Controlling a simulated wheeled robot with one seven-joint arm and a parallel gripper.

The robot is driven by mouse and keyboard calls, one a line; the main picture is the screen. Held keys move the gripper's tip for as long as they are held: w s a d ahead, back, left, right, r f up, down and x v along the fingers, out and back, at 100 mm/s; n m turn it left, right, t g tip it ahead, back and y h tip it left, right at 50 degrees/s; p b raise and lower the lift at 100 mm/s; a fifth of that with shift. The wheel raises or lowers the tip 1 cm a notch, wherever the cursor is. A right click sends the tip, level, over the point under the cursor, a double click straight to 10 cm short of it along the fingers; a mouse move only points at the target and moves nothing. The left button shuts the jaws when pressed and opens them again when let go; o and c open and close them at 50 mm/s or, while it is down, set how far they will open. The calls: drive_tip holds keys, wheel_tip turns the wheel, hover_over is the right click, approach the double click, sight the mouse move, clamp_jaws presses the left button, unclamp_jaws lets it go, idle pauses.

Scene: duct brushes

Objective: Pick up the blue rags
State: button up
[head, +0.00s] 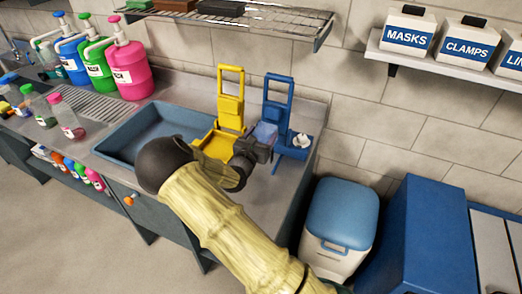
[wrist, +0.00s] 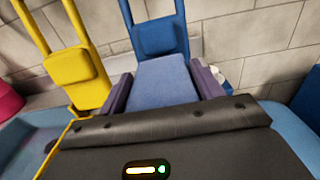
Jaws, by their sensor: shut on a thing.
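The blue rags (wrist: 163,92) fill the space between the two fingers of my gripper (wrist: 164,78) in the wrist view, as a flat, light blue folded block. My gripper is shut on them. In the head view the rags (head: 265,133) show as a small pale blue patch at my gripper (head: 262,142), in front of a blue upright holder (head: 278,90). The holder also stands just behind the rags in the wrist view (wrist: 160,36). I cannot tell whether the rags still touch the holder. My arm hides part of the counter below.
A yellow holder (head: 231,84) stands left of the blue one. A white item (head: 301,140) sits at the blue holder's right. A blue sink basin (head: 125,149) lies left, with pump bottles (head: 126,65) beyond. A blue-lidded bin (head: 341,215) stands right; a wire shelf (head: 260,22) hangs above.

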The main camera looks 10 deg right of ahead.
sight(261, 134)
wheel_tip(261, 134, up, 17)
drive_tip(key=b, duration=0.1)
drive_tip(key=shift+r, duration=0.15)
idle(0.5)
